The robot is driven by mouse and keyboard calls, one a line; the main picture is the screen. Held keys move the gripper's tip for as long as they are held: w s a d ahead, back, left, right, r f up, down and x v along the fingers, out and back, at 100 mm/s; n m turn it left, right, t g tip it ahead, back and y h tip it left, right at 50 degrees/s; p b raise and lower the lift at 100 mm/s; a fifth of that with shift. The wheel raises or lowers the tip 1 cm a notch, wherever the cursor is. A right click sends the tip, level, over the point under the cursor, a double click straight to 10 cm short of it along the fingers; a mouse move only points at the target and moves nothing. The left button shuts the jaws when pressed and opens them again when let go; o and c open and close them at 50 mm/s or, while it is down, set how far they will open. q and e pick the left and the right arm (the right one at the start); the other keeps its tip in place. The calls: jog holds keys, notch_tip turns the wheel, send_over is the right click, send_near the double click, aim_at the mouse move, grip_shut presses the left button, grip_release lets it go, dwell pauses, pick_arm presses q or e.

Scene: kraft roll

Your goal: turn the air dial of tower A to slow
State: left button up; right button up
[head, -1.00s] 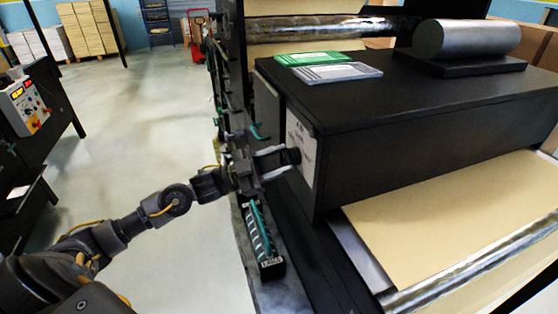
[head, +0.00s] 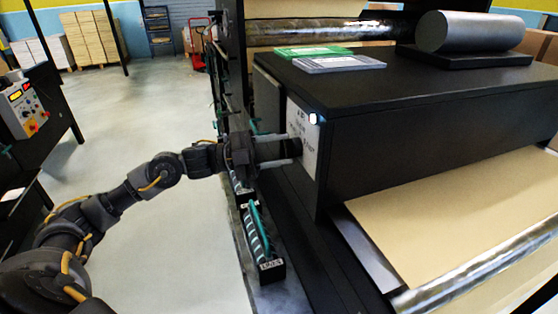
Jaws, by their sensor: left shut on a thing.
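The white panel (head: 309,155) is on the left end of the large black housing. Its lettering is too blurred to read, and a small bright white lamp (head: 313,119) shows near its top. My left gripper (head: 294,148) reaches the panel from the left. Its two pale fingers lie one above the other around a dark knob, the air dial (head: 286,149), and are shut on it. The gripper and its fingers hide much of the dial, so I cannot tell where its pointer stands. My right gripper is not in view.
A grey roll (head: 468,32) rests behind. A rack with teal handles (head: 258,232) stands below my gripper. Kraft paper (head: 450,215) runs at the right.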

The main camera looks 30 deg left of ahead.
pick_arm(q)
jog(key=m+b, duration=0.1)
jog(key=m, duration=0.1)
jog(key=m+g+y+b, duration=0.1)
jog(key=m+b, duration=0.1)
jog(key=m, duration=0.1)
jog(key=shift+g, duration=0.3)
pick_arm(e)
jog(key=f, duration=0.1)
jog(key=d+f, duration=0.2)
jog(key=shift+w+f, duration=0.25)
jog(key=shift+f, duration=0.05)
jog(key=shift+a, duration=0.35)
pick_arm(q)
jog(key=o, duration=0.9)
jog(key=shift+r, duration=0.1)
jog(key=shift+o, duration=0.4)
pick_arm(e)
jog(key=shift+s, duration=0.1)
pick_arm(q)
jog(key=shift+a, duration=0.1)
